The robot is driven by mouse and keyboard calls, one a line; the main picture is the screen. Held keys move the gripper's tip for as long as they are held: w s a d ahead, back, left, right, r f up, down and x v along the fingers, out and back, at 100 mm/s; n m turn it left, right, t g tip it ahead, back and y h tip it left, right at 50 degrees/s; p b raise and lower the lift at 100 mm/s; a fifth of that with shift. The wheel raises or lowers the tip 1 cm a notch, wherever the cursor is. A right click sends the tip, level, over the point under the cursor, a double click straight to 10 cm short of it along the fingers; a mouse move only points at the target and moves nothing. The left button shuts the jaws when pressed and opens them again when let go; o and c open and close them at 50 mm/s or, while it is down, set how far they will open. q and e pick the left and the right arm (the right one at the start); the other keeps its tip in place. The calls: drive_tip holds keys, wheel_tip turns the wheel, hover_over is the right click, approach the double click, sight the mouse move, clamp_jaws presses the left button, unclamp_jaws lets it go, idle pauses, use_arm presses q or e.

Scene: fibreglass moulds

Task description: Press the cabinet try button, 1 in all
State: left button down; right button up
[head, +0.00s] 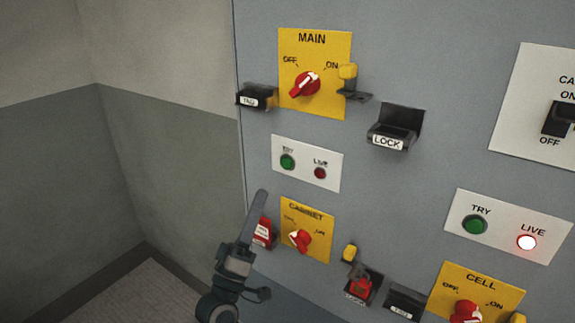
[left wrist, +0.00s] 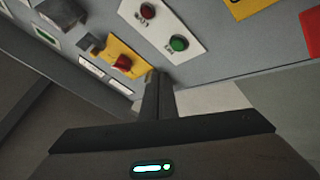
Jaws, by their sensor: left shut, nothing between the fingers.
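The cabinet try button is the green button (head: 287,161) on the small white plate (head: 306,167) just above the yellow CABINET plate (head: 322,222). A dark red live lamp (head: 320,173) sits to its right. In the left wrist view the green button (left wrist: 179,43) lies just above and right of my fingertips, with the red lamp (left wrist: 147,12) beyond. My left gripper (head: 262,193) is shut and empty, its tip lower left of the plate and seemingly apart from the button. Its shut fingers also show in the left wrist view (left wrist: 158,80). My right gripper is in neither view.
The red CABINET switch (head: 300,240) and a red tag (head: 263,232) are close to my left gripper. The MAIN switch (head: 306,84) is above. A LOCK holder (head: 392,135) juts out at right. Another TRY button (head: 474,224) has a lit LIVE lamp (head: 526,242) beside it.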

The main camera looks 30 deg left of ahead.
sight(286, 164)
use_arm(q)
drive_tip(key=shift+s+a+r+n+t+y, duration=0.25)
drive_tip(key=shift+a+r+n+y, duration=0.15)
drive_tip(key=shift+r, duration=0.2)
drive_tip(key=shift+s+a+r+n+t+y, duration=0.2)
drive_tip(key=shift+a+r+n+y, duration=0.1)
drive_tip(key=shift+r+n, duration=0.25)
drive_tip(key=shift+d, duration=0.1)
drive_tip(key=w+b, duration=0.1)
drive_tip(key=w, duration=0.7)
drive_tip(key=shift+w+d, duration=0.35)
drive_tip(key=shift+w, duration=0.05)
drive_tip(key=shift+w+b, duration=0.15)
drive_tip(key=shift+b, duration=0.15)
idle(1.2)
drive_tip(key=shift+w, duration=0.3)
drive_tip(key=shift+w, duration=0.35)
idle(0.8)
drive_tip(key=shift+s, duration=0.85)
